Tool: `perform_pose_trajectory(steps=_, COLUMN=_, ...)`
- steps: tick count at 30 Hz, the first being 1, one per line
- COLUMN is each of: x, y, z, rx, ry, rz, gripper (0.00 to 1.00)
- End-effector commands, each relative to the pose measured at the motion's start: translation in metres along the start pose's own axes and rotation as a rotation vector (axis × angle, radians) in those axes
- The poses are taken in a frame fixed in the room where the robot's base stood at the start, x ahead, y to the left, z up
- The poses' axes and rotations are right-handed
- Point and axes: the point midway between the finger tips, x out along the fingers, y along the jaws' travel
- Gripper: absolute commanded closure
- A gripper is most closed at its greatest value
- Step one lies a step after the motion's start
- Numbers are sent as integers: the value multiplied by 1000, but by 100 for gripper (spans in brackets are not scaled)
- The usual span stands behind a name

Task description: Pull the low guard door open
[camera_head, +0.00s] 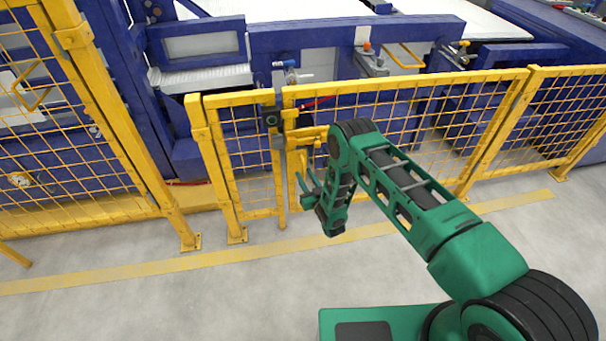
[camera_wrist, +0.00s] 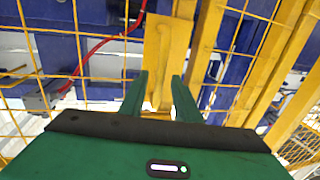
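The low guard door (camera_head: 400,84) is a yellow-framed mesh panel in the fence, and it looks closed, in line with the fence. A dark latch box (camera_head: 271,119) sits at its left edge. My gripper (camera_head: 308,182) is in front of the door's left edge, below the latch, with its green fingers apart. In the wrist view, my gripper (camera_wrist: 159,78) has a yellow plate with an upright handle (camera_wrist: 160,60) ahead of and between the fingertips. I cannot tell whether the fingers touch the handle. In the head view my arm hides part of the door.
A narrow fixed mesh panel (camera_head: 245,160) stands left of the door, and a taller yellow fence (camera_head: 75,130) is further left. Blue machinery (camera_head: 200,45) fills the space behind. The grey floor (camera_head: 220,300) in front is clear, crossed by a yellow line (camera_head: 110,273).

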Motion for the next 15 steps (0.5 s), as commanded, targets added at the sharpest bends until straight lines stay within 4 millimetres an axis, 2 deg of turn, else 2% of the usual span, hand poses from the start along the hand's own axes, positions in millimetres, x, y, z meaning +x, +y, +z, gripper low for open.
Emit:
perform_pose_trajectory(steps=6, x=21, y=-1, z=0, rx=0, ry=0, rz=-1, gripper=71)
perform_pose_trajectory(steps=15, x=25, y=0, z=0, rx=0, ry=-1, rz=0, gripper=71)
